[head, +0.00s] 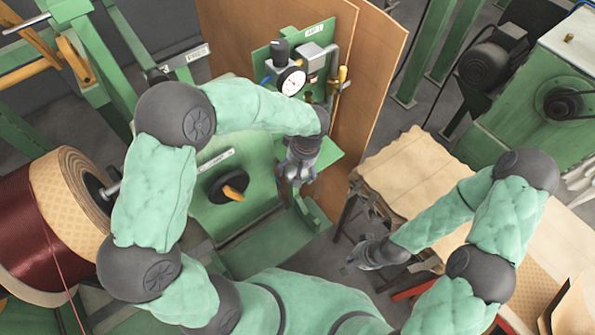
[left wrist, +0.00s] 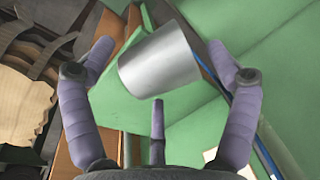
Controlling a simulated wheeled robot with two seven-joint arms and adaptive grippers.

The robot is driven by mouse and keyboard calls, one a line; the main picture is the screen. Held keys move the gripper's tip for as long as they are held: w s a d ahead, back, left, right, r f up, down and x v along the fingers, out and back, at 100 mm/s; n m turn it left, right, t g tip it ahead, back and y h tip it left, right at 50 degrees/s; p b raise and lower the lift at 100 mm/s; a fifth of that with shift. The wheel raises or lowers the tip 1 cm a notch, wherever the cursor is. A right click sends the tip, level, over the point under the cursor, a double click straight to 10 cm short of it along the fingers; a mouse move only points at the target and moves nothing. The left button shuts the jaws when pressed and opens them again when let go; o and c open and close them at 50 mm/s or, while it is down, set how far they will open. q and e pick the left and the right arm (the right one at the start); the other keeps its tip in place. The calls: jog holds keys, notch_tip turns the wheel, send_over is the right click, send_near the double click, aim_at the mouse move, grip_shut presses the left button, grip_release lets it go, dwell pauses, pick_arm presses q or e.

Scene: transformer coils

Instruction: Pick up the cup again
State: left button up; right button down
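A plain silver-grey metal cup (left wrist: 160,58) shows tilted in the left wrist view, in front of a green surface. My left gripper (left wrist: 157,65) has its fingers spread, with one finger on each side of the cup and a third below it. Small gaps show between the fingers and the cup, so it does not look gripped. In the head view my left gripper (head: 296,180) points down beside the green machine, and I cannot make out the cup there. My right gripper (head: 352,262) is low near the workbench; its fingers are too small to read.
A pressure gauge (head: 291,81) with valves stands on a green panel just behind my left gripper. A brown board (head: 375,70) rises beside it. A workbench (head: 410,165) with tan sheets lies to the right, and a large wire coil (head: 40,230) to the left.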

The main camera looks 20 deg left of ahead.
pick_arm(q)
jog(key=c, duration=1)
